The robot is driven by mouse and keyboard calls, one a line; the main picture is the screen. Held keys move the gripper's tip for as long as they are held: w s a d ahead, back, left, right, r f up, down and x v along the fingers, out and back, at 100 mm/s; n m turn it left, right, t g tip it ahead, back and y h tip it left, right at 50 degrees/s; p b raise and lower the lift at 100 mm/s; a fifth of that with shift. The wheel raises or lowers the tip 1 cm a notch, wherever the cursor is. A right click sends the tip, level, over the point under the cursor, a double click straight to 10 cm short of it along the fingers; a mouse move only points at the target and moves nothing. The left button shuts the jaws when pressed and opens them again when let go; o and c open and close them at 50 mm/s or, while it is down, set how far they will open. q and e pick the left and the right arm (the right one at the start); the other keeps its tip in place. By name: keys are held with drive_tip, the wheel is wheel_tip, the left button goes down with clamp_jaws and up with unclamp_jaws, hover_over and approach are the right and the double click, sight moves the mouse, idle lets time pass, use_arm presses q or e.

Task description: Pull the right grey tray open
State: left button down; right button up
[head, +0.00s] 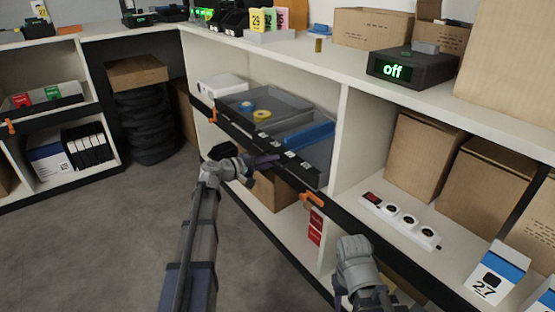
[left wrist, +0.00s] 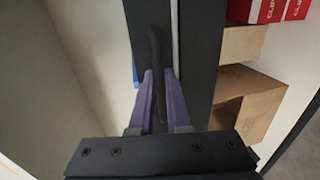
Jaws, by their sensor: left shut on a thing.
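The right grey tray (head: 318,158) sits in the middle bay of the shelf, with a blue item (head: 310,137) inside and a black front carrying small white labels. My left gripper (head: 268,160) is at that black front. In the left wrist view its purple fingers (left wrist: 158,95) are shut on a dark handle bar (left wrist: 156,50) on the black front. How far the tray stands out is hard to tell. My right gripper (head: 360,262) is low at the front right, apart from the tray; its fingers are hidden.
A left grey tray (head: 285,100) holds blue and yellow tape rolls. Orange handles (head: 312,200) sit along the shelf edge. A cardboard box (head: 275,188) is below the trays. A white power strip (head: 400,220) and cartons (head: 423,150) fill the right bay. The floor at left (head: 90,240) is clear.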

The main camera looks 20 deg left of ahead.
use_arm(q)
drive_tip(key=f+v, duration=0.1)
drive_tip(key=v, duration=0.7)
drive_tip(key=f+v, duration=0.2)
drive_tip(key=v, duration=0.6)
drive_tip(key=shift+s+a+f, duration=0.2)
drive_tip(key=shift+s+a, duration=0.2)
drive_tip(key=shift+s, duration=0.15)
drive_tip(key=c, duration=0.9)
unclamp_jaws()
drive_tip(key=p+v, duration=0.1)
drive_tip(key=v, duration=0.6)
drive_tip(key=shift+s+a+p, duration=0.25)
drive_tip(key=shift+s+p, duration=0.05)
